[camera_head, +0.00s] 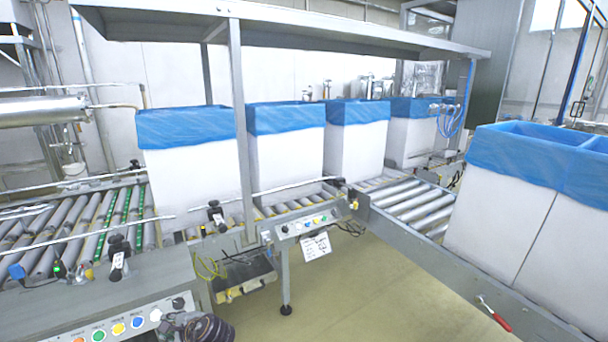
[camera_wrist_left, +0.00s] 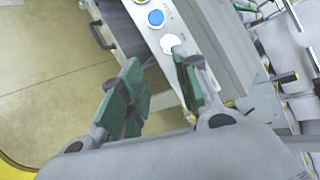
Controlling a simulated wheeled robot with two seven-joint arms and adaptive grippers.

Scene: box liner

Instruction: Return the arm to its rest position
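My left gripper (camera_wrist_left: 157,66) shows in the left wrist view with its two green-padded fingers apart. Nothing is held between them. It is close to a control panel (camera_wrist_left: 188,62) with a blue and a white button, and floor shows beyond the fingers. In the head view a dark ribbed part (camera_head: 208,328) at the bottom edge, beside the front control panel (camera_head: 110,325), may belong to my arm; I cannot tell. My right gripper is in neither view.
White boxes with blue liners stand along the roller conveyor (camera_head: 75,235), one nearest at left (camera_head: 190,175). More lined boxes (camera_head: 500,215) stand at right. A metal post (camera_head: 240,120) carries an overhead shelf. Floor (camera_head: 380,300) is clear between.

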